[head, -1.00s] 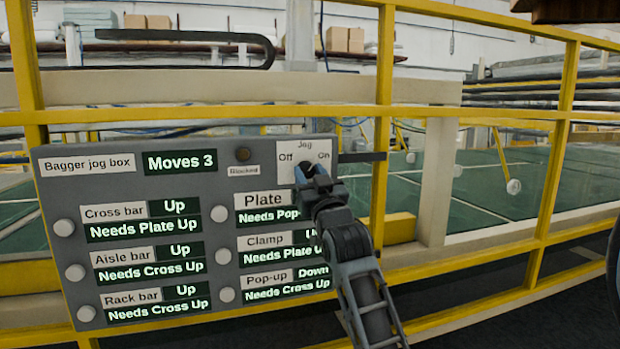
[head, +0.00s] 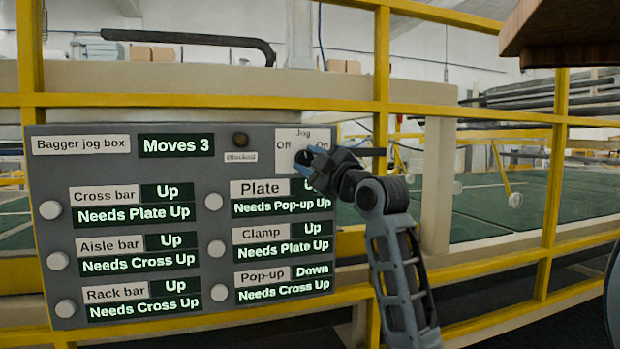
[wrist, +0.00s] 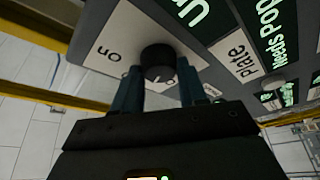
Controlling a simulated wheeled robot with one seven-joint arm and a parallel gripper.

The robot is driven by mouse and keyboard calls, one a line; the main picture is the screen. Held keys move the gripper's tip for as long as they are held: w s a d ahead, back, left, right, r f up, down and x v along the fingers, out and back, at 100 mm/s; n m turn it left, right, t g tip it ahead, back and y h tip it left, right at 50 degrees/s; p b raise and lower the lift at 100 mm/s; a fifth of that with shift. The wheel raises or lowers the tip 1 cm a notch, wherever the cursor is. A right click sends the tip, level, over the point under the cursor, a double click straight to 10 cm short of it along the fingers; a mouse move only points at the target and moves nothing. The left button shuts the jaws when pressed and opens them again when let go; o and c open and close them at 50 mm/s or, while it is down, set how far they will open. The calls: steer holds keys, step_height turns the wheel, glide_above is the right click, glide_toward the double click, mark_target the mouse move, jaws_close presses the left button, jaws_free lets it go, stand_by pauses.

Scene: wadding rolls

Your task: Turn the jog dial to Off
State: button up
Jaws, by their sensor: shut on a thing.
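The jog dial is a dark round knob (wrist: 157,62) on a white plate (head: 288,136) at the top right of the grey jog box. The plate reads Jog, with Off at left and On at right. My gripper (head: 308,160) is at the dial, its blue fingers covering most of it in the head view. In the wrist view my gripper (wrist: 158,78) has one finger on each side of the knob, shut on it. I cannot see which label the dial points to.
The jog box (head: 185,225) carries several round white buttons (head: 214,202) and lit displays. Its top display (head: 176,145) reads Moves 3. Yellow rails (head: 400,108) run behind the box. A brown wooden edge (head: 570,30) hangs at top right.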

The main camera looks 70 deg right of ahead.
steer(key=shift+n+y+b, duration=0.8)
steer(key=shift+n+b, duration=0.05)
steer(key=shift+n, duration=1.05)
steer(key=shift+g, duration=0.3)
steer(key=o, duration=1)
steer(key=shift+b+v, duration=0.65)
steer(key=shift+v, duration=3.2)
